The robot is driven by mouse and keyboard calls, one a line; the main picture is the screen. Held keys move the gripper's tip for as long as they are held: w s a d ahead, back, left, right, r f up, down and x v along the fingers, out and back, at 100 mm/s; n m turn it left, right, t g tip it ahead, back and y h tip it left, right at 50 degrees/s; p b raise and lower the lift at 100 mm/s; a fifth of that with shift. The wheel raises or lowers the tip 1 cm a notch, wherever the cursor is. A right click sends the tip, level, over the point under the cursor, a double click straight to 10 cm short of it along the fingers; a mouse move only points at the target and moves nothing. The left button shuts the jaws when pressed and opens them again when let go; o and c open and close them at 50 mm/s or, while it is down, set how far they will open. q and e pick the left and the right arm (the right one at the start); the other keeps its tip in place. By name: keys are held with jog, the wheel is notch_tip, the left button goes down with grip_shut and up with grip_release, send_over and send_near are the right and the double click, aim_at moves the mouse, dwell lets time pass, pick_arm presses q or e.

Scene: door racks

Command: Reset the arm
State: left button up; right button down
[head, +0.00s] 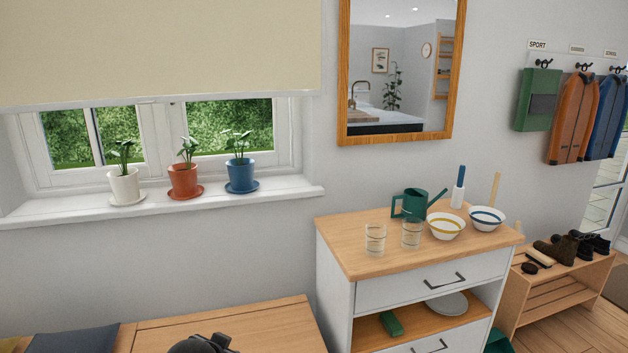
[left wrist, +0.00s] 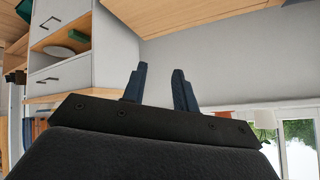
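My left gripper (left wrist: 160,82) shows in the left wrist view with its two dark fingers apart and nothing between them. It is open and empty, with plain grey wall behind the gap. In the head view only a black rounded part, likely of my own arm, shows at the bottom edge; no fingers can be made out there. My right gripper is in neither view.
A white dresser (head: 333,290) carries a green watering can (head: 411,203), two glasses and two bowls. A wooden bench top (head: 235,327) is at the bottom. Potted plants stand on the windowsill (head: 60,213). A shoe rack (head: 560,288) is at right.

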pick_arm(q)
jog(key=s+d+f+n+g, duration=0.1)
jog(key=s+d+f+g, duration=0.1)
jog(key=s+f, duration=0.9)
jog(key=s+d+f+g+h+p, duration=0.1)
jog(key=s+d+f+g, duration=0.2)
jog(key=s+f, duration=0.7)
jog(key=s+g, duration=0.2)
jog(key=s, duration=0.6)
jog(key=shift+s+d+f+n, duration=0.2)
jog(key=shift+s+f+n, duration=0.15)
jog(key=shift+s+n, duration=0.05)
